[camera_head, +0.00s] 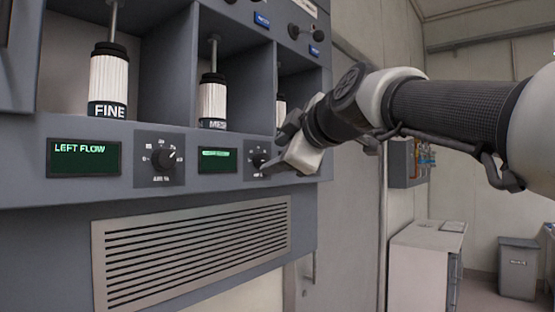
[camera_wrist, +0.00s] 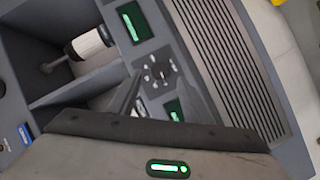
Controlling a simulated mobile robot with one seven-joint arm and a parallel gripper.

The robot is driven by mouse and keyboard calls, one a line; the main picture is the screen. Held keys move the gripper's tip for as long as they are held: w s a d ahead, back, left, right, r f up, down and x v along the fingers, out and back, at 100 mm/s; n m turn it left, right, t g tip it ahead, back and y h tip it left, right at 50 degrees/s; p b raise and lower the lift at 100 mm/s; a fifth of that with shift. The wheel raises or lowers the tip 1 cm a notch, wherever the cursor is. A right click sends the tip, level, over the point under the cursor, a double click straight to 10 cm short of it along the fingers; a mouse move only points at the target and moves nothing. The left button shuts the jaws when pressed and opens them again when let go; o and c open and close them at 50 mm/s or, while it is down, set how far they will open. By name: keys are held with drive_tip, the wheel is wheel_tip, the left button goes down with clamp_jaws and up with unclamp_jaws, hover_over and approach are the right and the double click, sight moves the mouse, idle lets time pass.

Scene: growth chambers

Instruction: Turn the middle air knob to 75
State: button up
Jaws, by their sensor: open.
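The middle air knob (camera_head: 258,160) is a small black dial with white marks on the grey panel, right of the middle display (camera_head: 217,160). My gripper (camera_head: 284,150) is close to it from the right and partly covers its right side. In the wrist view, a dial that appears to be this knob (camera_wrist: 157,73) sits between two green-lit displays, just beyond the fingertips. My gripper (camera_wrist: 160,88) is open, with a dark finger on either side and nothing held. I cannot tell whether a finger touches the knob. Its pointer setting is too small to read.
The left knob (camera_head: 162,158) sits beside the "LEFT FLOW" display (camera_head: 84,157). White canisters, one marked FINE (camera_head: 108,82), stand in open bays above. A slatted vent (camera_head: 190,250) lies below. A white cabinet (camera_head: 425,265) and grey bin (camera_head: 518,268) stand at the right.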

sight(265, 160)
drive_tip(key=shift+x, duration=2.25)
drive_tip(key=shift+c, duration=0.2)
drive_tip(key=c, duration=1)
